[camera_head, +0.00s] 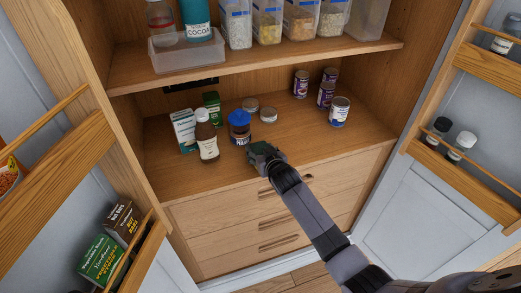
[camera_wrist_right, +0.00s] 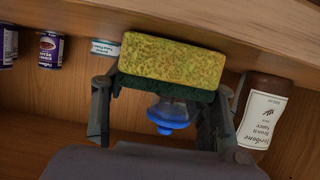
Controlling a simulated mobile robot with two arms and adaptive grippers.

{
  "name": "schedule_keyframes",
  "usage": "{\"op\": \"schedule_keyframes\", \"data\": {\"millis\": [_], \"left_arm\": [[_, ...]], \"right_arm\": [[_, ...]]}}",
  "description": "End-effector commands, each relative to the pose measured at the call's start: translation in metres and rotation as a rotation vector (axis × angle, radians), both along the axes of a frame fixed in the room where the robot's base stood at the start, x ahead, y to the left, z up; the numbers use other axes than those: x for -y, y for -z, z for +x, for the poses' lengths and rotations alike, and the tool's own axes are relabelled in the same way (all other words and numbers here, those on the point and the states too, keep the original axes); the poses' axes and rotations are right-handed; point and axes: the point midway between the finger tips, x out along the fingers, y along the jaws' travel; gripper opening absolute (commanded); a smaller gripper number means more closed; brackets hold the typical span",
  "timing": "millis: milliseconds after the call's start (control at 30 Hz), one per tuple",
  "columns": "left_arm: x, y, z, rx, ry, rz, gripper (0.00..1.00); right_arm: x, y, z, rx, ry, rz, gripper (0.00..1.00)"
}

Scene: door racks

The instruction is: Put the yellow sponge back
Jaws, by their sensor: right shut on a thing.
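My right gripper (camera_head: 266,156) reaches to the front of the cupboard's lower shelf (camera_head: 215,177). It is shut on the yellow sponge (camera_wrist_right: 172,62), which has a dark green scouring side. In the right wrist view the sponge lies across between the two fingers of the gripper (camera_wrist_right: 160,97). In the head view only a small dark green part of it shows at the fingertips, just in front of the blue-lidded jar (camera_head: 239,127). I cannot tell whether the sponge touches the shelf. My left gripper is not in view.
A brown sauce bottle (camera_head: 206,136) and a white-green box (camera_head: 184,131) stand left of the jar. Several cans (camera_head: 339,112) stand at the right. Open door racks (camera_head: 60,165) flank both sides. The shelf's front right is clear.

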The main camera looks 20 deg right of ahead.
Motion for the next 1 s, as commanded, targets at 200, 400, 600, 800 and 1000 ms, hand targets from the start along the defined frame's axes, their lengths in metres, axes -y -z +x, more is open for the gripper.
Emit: {"op": "schedule_keyframes", "data": {"millis": [200,400,600,800,1000], "left_arm": [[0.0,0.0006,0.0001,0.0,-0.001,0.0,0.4],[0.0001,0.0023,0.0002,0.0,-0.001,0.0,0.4],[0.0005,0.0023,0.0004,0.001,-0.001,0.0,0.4],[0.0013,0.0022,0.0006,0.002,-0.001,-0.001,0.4],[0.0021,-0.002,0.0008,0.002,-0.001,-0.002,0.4]], "right_arm": [[-0.0001,0.0002,0.0,0.0,0.0,0.001,0.41],[-0.0002,0.0031,0.0001,0.0,0.0,0.001,0.58],[-0.0001,0.003,0.0,0.0,0.0,0.001,0.71],[-0.0001,0.003,0.0001,0.0,0.0,0.001,0.73],[0.0,-0.0031,0.0002,0.001,0.0,0.0,0.73]]}}
